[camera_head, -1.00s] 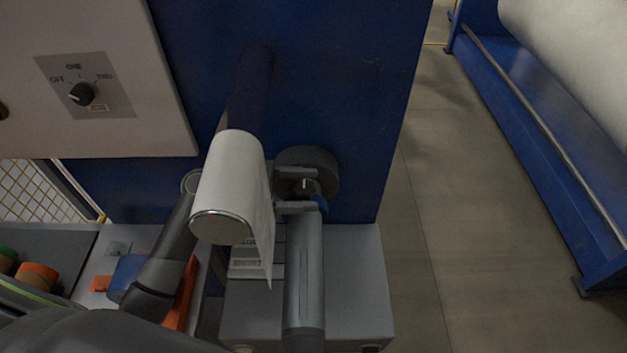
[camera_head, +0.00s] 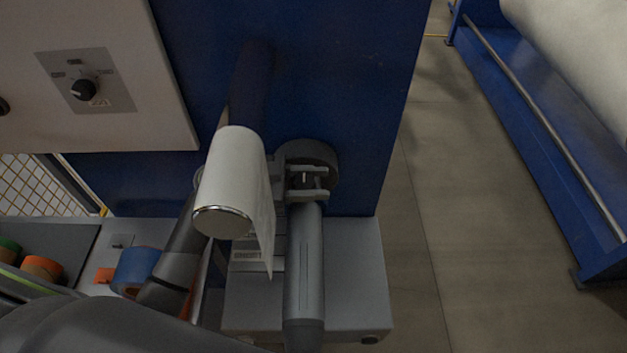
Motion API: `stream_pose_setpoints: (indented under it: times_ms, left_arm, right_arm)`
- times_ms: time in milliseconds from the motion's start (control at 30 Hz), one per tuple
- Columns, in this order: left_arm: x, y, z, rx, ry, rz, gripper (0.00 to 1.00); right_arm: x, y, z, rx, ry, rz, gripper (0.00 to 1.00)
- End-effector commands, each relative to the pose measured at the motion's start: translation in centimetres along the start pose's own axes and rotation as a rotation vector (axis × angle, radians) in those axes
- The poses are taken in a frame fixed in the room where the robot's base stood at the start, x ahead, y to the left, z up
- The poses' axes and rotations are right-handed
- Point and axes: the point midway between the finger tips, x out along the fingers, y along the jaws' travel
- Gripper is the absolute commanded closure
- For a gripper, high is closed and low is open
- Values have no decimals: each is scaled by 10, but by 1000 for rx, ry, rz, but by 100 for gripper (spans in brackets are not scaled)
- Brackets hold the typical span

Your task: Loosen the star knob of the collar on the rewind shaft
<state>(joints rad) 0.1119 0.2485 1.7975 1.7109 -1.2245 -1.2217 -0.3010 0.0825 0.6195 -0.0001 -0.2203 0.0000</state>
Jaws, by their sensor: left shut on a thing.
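A dark round collar (camera_head: 322,156) sits against the blue machine wall, right of the white roll. My left gripper (camera_head: 307,182) is in front of it, at the tip of a grey cylindrical wrist that points up the picture. Its two fingers lie one above the other across the collar's face and are shut on a small part between them, at the star knob's place. The knob is mostly hidden by the fingers, and its shape cannot be made out. The rewind shaft behind the collar is hidden too. My right gripper is not in view.
A white roll (camera_head: 231,180) with a hanging web end stands close left of my wrist. A grey cabinet (camera_head: 352,290) lies below. A panel with a rotary switch (camera_head: 83,88) is upper left. Tape rolls (camera_head: 43,267) lie lower left. Open floor (camera_head: 440,200) is right.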

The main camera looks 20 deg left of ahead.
Motion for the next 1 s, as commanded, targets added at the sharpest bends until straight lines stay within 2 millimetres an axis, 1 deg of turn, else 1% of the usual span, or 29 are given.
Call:
stream_pose_setpoints:
  times_ms: [167, 367, 633, 1000]
  left_arm:
    - [0, 0, 1, 1, 0, -21, 82]
    - [0, -1, 2, 2, 2, -106, 82]
    - [-1, -4, 2, 2, 5, -322, 82]
    - [-3, -10, -1, -3, 7, -622, 82]
  right_arm:
    - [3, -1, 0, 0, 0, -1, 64]
    - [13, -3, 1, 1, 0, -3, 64]
    - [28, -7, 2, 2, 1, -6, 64]
    - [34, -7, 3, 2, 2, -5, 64]
